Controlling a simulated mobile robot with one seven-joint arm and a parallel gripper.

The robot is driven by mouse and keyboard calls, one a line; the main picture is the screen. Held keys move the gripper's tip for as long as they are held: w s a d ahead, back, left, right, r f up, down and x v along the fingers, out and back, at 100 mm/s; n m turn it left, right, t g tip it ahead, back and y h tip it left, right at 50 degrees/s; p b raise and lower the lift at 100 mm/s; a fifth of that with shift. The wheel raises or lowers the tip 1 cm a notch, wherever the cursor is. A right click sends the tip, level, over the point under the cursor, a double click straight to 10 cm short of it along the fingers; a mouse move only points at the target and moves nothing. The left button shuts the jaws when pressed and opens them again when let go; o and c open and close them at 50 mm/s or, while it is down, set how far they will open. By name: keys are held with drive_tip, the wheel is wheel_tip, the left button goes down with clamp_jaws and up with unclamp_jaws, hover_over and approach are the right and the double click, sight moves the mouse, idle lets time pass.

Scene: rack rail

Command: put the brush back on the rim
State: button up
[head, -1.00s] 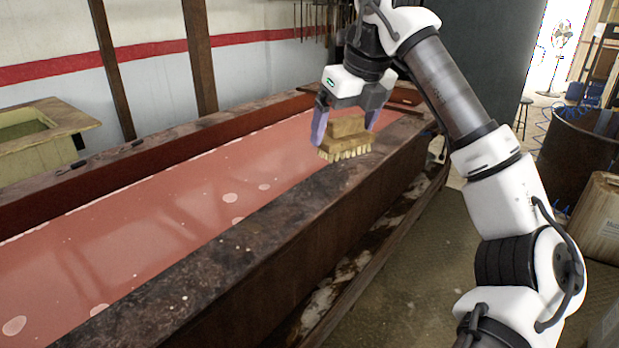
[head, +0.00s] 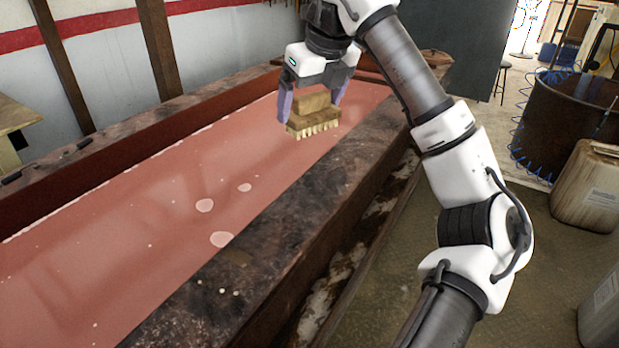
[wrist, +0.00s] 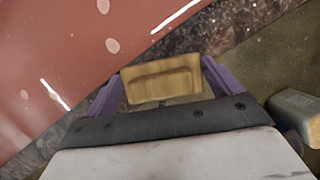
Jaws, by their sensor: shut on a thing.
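The brush (head: 312,118) has a wooden block handle and pale bristles that point down. My gripper (head: 313,103) is shut on the brush, with one purple finger at each side of the block. In the head view the brush shows in front of the red liquid and the inner edge of the near rim; its height above them is hard to judge. The rim (head: 250,245) is a dark, stained ledge along the tank. In the wrist view the brush (wrist: 162,78) sits between the fingers, and the rim (wrist: 225,32) passes behind it.
The long tank holds red liquid (head: 140,230) with pale foam spots. A rusty drum (head: 565,125) and a pale jerrycan (head: 590,185) stand on the floor at right. The near rim's front stretch is mostly clear.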

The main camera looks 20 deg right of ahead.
wheel_tip(320, 180, down, 16)
drive_tip(key=shift+r+p, duration=0.1)
drive_tip(key=shift+p, duration=0.6)
drive_tip(key=o, duration=0.9)
drive_tip(key=b+v, duration=0.2)
drive_tip(key=v, duration=1)
